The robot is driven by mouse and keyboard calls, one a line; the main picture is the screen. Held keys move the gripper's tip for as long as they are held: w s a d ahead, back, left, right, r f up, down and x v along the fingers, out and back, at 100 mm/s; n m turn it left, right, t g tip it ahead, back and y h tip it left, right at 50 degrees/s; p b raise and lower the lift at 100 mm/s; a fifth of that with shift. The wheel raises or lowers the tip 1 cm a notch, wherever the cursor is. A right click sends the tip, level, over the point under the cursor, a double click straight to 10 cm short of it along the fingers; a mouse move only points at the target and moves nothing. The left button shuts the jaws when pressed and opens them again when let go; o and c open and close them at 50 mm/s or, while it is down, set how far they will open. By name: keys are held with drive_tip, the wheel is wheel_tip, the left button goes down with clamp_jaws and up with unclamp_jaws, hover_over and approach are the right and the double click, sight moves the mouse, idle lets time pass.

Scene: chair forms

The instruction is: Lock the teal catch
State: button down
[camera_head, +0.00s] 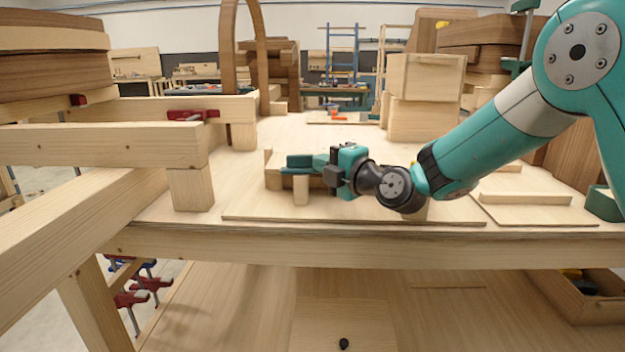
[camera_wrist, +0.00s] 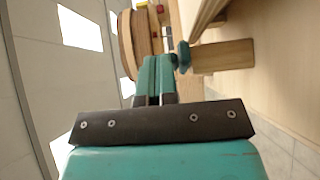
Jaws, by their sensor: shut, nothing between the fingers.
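The teal catch (camera_head: 297,161) is a dark teal bar at the top of a small wooden block fixture (camera_head: 301,190) on the bench. In the wrist view a teal knob-like part of the catch (camera_wrist: 184,56) sits against a wooden piece (camera_wrist: 224,57), just right of my fingertips. My gripper (camera_head: 320,161) is shut and empty, reaching in from the right at the height of the catch. In the wrist view its fingers (camera_wrist: 157,66) lie together, close beside the catch. I cannot tell whether they touch it. The catch's far side is hidden.
The fixture stands on a thin board (camera_head: 260,214) near the front edge of the bench (camera_head: 350,246). Wooden beams (camera_head: 110,146) with red clamps (camera_head: 192,115) stand at the left. Stacked wooden boxes (camera_head: 425,95) stand behind on the right. Bench surface behind the fixture is partly clear.

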drive_tip(key=shift+w+d+b, duration=0.25)
drive_tip(key=shift+w+b, duration=0.55)
drive_tip(key=shift+b, duration=2.5)
wheel_tip(320, 180, up, 20)
drive_tip(key=p, duration=0.2)
